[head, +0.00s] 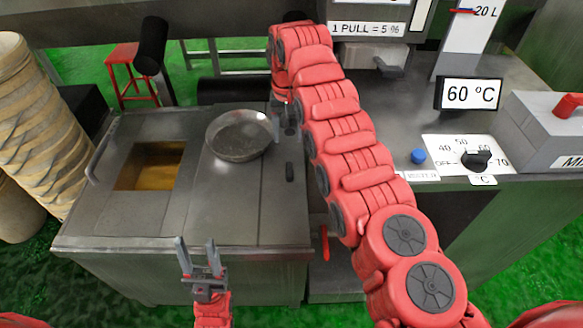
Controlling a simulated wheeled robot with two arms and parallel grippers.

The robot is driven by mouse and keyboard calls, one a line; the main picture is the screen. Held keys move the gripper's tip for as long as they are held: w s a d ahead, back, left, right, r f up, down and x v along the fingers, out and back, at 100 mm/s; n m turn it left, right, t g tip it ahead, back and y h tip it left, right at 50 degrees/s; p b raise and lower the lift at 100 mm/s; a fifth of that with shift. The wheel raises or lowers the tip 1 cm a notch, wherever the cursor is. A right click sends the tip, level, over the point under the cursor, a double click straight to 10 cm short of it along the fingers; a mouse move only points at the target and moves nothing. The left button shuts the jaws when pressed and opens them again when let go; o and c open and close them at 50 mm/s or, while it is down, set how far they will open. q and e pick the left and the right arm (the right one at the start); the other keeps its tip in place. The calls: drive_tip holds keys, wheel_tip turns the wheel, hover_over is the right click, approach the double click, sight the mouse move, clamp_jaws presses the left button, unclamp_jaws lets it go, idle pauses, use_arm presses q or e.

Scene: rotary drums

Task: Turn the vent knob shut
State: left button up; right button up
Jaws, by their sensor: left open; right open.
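No part in view is clearly labelled as a vent knob, so I cannot tell which it is; my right arm hides part of the machine top. My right gripper (284,112) points down at the right rear of the left machine's steel top, just right of a round pan. It is open; whether it touches anything there is unclear. A small black part (289,172) lies on the steel top in front of it. My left gripper (201,272) is open and empty, in front of the machine's front edge.
The round metal pan (239,134) sits on the steel top (210,205), right of an opening with golden-brown contents (154,176). On the right are a black temperature dial (476,160), a blue button (418,156) and a 60 °C display (468,94). Stacked sacks (35,130) stand left.

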sight(289, 169)
wheel_tip(289, 169, down, 15)
drive_tip(key=shift+w+d, duration=0.1)
drive_tip(key=shift+c, duration=0.3)
clamp_jaws()
